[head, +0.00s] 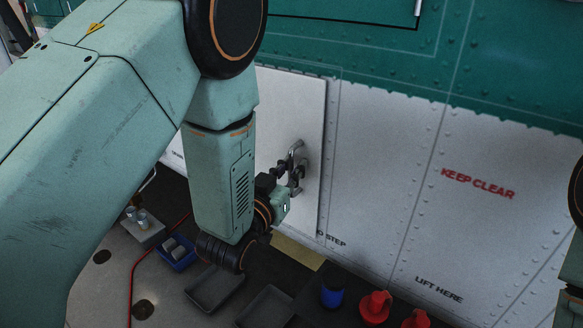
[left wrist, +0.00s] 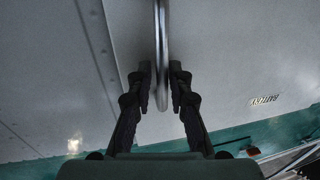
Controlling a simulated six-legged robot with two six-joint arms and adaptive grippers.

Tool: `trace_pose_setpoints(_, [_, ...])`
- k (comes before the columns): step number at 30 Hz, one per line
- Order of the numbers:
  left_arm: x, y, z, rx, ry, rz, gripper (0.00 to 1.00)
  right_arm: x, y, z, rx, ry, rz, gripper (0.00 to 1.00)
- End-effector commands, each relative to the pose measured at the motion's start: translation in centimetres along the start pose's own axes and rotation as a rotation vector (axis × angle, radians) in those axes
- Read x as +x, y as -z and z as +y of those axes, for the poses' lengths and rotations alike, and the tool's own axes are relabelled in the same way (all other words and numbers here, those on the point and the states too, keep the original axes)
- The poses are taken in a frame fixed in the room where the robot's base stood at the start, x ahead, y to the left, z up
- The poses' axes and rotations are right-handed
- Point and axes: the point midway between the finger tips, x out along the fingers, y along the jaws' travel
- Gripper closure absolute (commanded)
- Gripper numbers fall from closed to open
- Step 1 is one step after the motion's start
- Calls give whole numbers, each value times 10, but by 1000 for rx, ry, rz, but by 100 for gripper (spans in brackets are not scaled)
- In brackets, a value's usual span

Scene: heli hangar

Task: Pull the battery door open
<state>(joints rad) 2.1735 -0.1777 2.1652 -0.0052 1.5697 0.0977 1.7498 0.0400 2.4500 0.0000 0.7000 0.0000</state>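The battery door (head: 307,112) is a pale panel low on the aircraft's side. Its right edge stands out as a clear line; I cannot tell how far it is from flush. The bare metal door handle (head: 297,150) is a curved bar on it. In the left wrist view, the handle (left wrist: 161,45) runs between my fingers, with the door (left wrist: 225,60) behind. My left gripper (head: 293,178) is at the handle. There its two fingers (left wrist: 161,85) are drawn in close on both sides of the bar. My right gripper is not in view.
Below the door are grey trays (head: 215,288), a blue bin (head: 177,253), a blue cup-like item (head: 332,290) and red items (head: 375,307). A red cable (head: 131,285) lies at left.

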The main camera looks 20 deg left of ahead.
Motion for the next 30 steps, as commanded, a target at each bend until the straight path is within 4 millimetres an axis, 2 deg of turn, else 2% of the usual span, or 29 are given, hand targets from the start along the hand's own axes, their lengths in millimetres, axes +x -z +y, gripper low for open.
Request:
trace_pose_setpoints(3, [0,0,0,0,0,0,82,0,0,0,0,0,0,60])
trace_pose_setpoints(10, [0,0,0,-1,1,0,100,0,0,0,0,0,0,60])
trace_pose_setpoints(30, [0,1,0,0,-2,4,100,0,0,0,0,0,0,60])
